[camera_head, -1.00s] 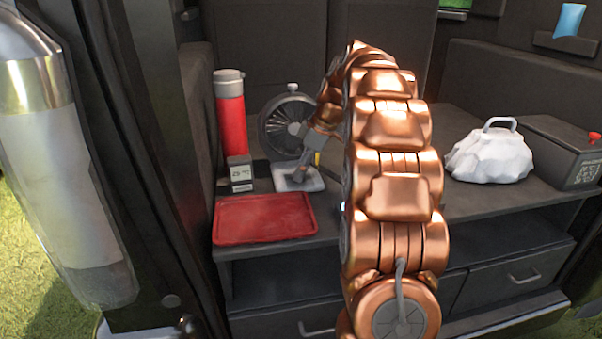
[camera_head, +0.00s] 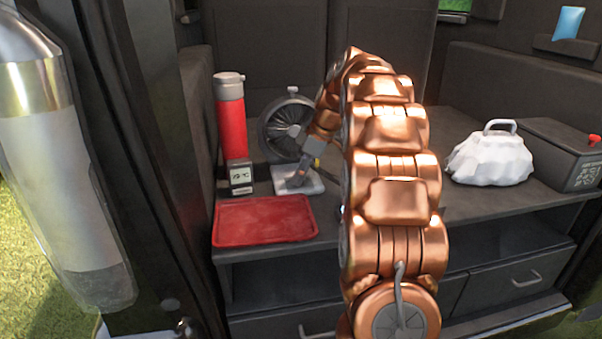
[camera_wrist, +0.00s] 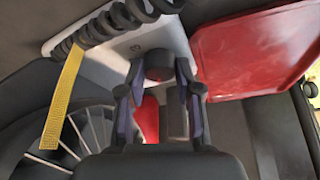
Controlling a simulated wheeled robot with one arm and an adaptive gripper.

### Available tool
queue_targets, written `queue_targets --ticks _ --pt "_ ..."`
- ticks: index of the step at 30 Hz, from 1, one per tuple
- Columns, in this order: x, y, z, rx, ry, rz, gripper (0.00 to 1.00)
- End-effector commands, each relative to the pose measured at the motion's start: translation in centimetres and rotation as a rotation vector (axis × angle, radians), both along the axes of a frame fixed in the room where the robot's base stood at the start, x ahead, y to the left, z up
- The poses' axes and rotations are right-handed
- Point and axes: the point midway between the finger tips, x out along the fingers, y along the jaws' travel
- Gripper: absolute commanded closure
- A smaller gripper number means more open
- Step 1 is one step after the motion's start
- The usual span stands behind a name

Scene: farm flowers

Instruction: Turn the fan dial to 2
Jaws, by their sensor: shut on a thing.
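The fan (camera_head: 286,128) stands at the back left of the counter, with a round dark cage and a pale flat base (camera_head: 312,185). In the wrist view the base (camera_wrist: 190,40) carries a dark round dial (camera_wrist: 159,62). My gripper (camera_wrist: 160,74) has one finger on each side of the dial and is shut on it. In the head view my gripper (camera_head: 299,178) is low over the base, and the dial is hidden behind it. The fan's cage (camera_wrist: 60,150) shows at the lower left of the wrist view. The dial's setting cannot be read.
A red tray (camera_head: 264,219) lies just in front of the base. A small display box (camera_head: 241,177) and a red flask (camera_head: 231,120) stand left of the fan. A coiled dark cable (camera_wrist: 118,18) and yellow strip (camera_wrist: 62,100) are near my fingers. A white lumpy object (camera_head: 490,160) sits right.

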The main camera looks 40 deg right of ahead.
Motion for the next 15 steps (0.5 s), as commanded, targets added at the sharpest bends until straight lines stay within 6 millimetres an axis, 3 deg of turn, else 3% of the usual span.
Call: queue_targets --ticks 8,15 --pt "-0.05 0.16 0.22 0.002 0.0 -0.047 1.0" --pt "-0.09 0.26 0.29 0.002 0.0 -0.197 1.0"
